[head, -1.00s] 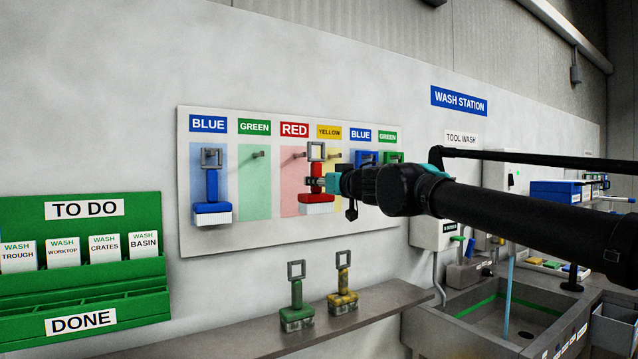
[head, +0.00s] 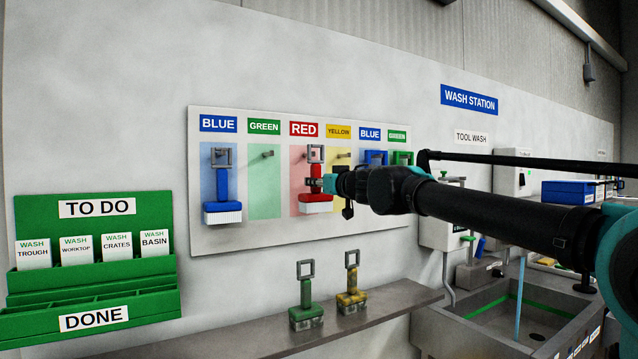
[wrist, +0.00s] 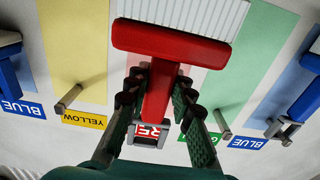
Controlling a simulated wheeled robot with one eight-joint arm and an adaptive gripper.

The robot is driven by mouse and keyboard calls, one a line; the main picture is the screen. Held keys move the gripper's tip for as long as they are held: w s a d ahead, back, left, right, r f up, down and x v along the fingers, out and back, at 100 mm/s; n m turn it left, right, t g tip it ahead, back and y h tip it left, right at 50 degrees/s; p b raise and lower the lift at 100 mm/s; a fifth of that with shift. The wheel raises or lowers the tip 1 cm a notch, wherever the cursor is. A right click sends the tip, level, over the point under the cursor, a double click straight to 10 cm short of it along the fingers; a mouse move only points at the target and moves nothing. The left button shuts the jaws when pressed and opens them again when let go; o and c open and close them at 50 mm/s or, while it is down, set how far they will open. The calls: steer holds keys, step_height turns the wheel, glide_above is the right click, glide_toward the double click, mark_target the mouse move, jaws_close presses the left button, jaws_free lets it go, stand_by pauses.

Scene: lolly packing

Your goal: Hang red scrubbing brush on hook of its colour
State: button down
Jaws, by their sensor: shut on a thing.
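The red scrubbing brush (head: 314,203) is upright, white bristles down, with a grey square loop on top. It is in front of the red panel (head: 297,178), under the RED label (head: 304,129). My gripper (head: 322,184) is shut on its red handle from the right. In the wrist view my gripper (wrist: 158,92) has a finger on each side of the handle of the red brush (wrist: 165,52). The RED label (wrist: 148,131) shows partly through the loop. The red hook is hidden, so I cannot tell whether the loop is around it.
A blue brush (head: 222,200) hangs at the left under BLUE. The green hook (head: 267,154) beside it is bare. Blue and green tools hang at the right, partly behind my arm. A green brush (head: 306,306) and a yellow brush (head: 351,290) stand on the shelf (head: 250,331) below.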

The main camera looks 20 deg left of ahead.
steer(key=shift+x, duration=1.4)
steer(key=shift+w+a+f, duration=0.4)
steer(key=shift+a+f, duration=0.05)
steer(key=shift+f, duration=0.05)
steer(key=c, duration=1.2)
jaws_free()
